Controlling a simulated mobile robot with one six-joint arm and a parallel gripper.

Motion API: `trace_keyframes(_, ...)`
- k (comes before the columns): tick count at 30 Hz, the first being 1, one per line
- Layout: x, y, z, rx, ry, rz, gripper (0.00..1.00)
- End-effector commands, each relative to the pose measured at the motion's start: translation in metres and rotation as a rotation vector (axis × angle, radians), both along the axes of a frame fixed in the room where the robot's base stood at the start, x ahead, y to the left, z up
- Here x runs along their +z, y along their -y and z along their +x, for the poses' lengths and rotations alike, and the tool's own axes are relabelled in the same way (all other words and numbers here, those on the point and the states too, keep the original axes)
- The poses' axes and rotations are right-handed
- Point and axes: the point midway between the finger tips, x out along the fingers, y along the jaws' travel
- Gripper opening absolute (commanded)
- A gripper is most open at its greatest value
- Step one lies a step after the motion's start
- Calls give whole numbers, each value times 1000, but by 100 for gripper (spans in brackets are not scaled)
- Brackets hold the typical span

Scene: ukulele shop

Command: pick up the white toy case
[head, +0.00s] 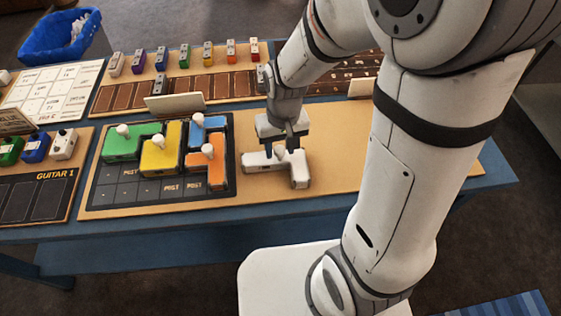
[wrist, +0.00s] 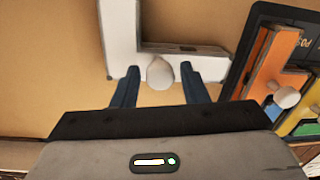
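The white toy case (head: 297,170) is an L-shaped white block lying on the bare right part of the tan board. It has an upright white knob, which shows clearly in the wrist view (wrist: 160,72). My gripper (head: 281,149) is directly over the case, pointing down. In the wrist view its two dark blue fingers (wrist: 160,78) are apart, one on each side of the knob, with gaps showing between them and it. The head view partly hides the knob behind the fingers.
Left of the case, a dark tray (head: 104,196) holds a green block (head: 118,151), a yellow block (head: 158,160), a blue block (head: 207,122) and an orange block (head: 217,174), with knobs. A small upright card (head: 174,103) stands behind. The board is clear right of the case.

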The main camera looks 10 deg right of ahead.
Motion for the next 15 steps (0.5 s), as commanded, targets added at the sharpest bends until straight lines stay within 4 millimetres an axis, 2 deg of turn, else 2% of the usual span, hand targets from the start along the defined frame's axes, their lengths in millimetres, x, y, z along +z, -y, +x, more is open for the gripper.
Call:
trace_keyframes(1, 0, 0, 0, 0, 0, 0, 36)
trace_keyframes(12, 0, 0, 0, 0, 0, 0, 5)
trace_keyframes(15, 0, 0, 0, 0, 0, 0, 0)
